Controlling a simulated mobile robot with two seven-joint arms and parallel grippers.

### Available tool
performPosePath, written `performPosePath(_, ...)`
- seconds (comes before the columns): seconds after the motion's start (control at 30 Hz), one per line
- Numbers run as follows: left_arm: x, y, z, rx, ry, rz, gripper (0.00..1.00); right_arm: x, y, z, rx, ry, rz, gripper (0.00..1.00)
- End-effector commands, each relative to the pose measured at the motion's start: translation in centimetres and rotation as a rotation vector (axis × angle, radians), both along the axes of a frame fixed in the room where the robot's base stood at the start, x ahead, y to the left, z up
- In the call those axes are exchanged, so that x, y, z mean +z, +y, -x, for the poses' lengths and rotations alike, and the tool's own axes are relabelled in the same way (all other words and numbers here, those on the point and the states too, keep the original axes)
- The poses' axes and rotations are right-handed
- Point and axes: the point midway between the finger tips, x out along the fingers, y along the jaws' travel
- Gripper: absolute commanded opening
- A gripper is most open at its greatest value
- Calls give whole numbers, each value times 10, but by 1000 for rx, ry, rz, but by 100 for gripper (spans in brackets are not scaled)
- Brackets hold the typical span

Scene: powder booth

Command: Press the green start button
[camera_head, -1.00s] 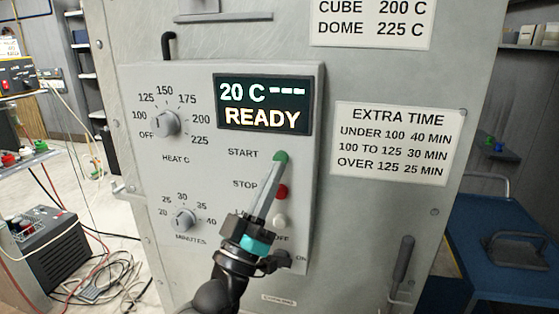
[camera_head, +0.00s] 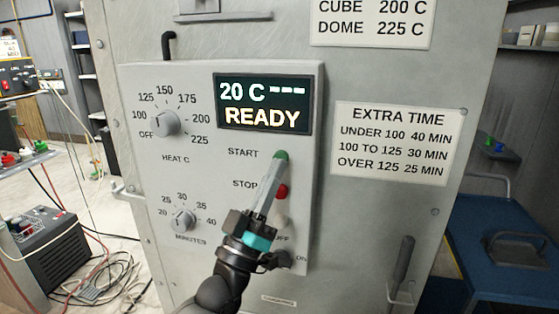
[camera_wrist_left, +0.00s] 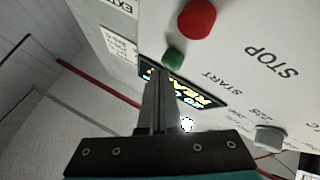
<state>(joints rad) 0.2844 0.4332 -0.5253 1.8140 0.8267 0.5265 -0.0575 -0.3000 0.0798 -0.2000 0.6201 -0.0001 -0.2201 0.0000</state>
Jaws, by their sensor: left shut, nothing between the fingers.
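The green start button (camera_head: 281,155) is on the grey control panel beside the word START. It also shows in the left wrist view (camera_wrist_left: 174,56). My left gripper (camera_head: 275,162) is shut and empty, its fingertips just below and left of the green button in the head view. In the left wrist view a small gap shows between the fingertips (camera_wrist_left: 155,82) and the button; I cannot tell whether they touch. The red stop button (camera_head: 282,191) is just below, beside the fingers. The display (camera_head: 262,104) reads 20 C, dashes and READY. My right gripper is not in view.
The heat dial (camera_head: 165,122) and minutes dial (camera_head: 184,219) are left on the panel. A pale control (camera_head: 282,220) is partly hidden behind my gripper, above the ON switch. A door handle (camera_head: 400,268) and blue cart (camera_head: 505,245) are at right. Cables lie on the floor at left.

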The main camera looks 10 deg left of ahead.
Motion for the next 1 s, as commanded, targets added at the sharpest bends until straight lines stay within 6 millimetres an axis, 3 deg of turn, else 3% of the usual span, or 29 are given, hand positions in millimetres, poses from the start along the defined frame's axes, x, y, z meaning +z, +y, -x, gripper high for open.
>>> performPosePath(1.0, 0, -1, -9, 1, 0, -1, 0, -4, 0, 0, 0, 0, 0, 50)
